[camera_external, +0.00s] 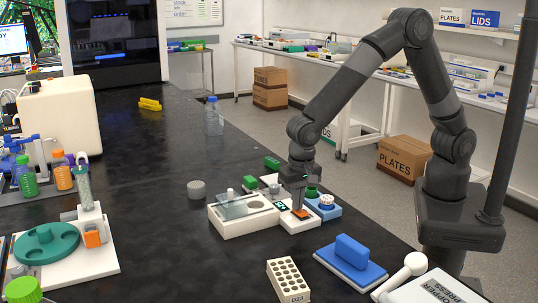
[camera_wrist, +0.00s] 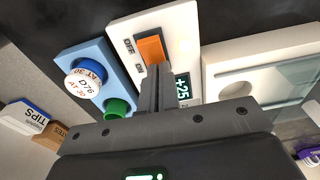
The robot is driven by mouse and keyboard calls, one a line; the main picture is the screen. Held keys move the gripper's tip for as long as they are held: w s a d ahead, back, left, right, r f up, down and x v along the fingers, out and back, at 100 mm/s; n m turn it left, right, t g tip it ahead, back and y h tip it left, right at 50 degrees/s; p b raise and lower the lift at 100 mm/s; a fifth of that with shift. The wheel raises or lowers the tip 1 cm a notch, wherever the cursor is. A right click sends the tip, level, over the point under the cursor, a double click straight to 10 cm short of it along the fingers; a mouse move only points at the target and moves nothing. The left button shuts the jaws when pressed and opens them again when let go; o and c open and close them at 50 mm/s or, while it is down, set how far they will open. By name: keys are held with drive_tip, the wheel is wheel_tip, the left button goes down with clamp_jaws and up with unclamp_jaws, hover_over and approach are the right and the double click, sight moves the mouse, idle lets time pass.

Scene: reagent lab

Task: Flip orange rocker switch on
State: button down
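The orange rocker switch (camera_wrist: 150,48) sits on a white device panel (camera_wrist: 181,40), with an OFF label on one side and an ON label at the end nearer my fingers. A small display reading about +25 is beside it. In the external view the orange switch (camera_external: 301,214) shows just below my gripper (camera_external: 297,205). In the wrist view my gripper (camera_wrist: 158,70) has its fingers together, empty, with the tips at the switch's near edge. I cannot tell whether they touch it. Which way the rocker is tilted is unclear.
A blue block (camera_wrist: 97,50) with a white-topped knob and a green button (camera_wrist: 117,107) stands beside the panel. A white tray device (camera_external: 246,219) adjoins it on the other side. A blue-handled block (camera_external: 351,256) and a white tube rack (camera_external: 288,281) are nearer the camera.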

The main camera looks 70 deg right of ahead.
sight(303, 212)
drive_tip(key=shift+s+f, duration=0.25)
drive_tip(key=shift+f, duration=0.05)
drive_tip(key=shift+s+a, duration=0.7)
wheel_tip(303, 212, up, 14)
drive_tip(key=shift+a+r, duration=0.25)
drive_tip(key=shift+a, duration=0.05)
drive_tip(key=shift+s, duration=0.1)
drive_tip(key=shift+d+r+t+h, duration=0.1)
drive_tip(key=shift+t+h, duration=0.2)
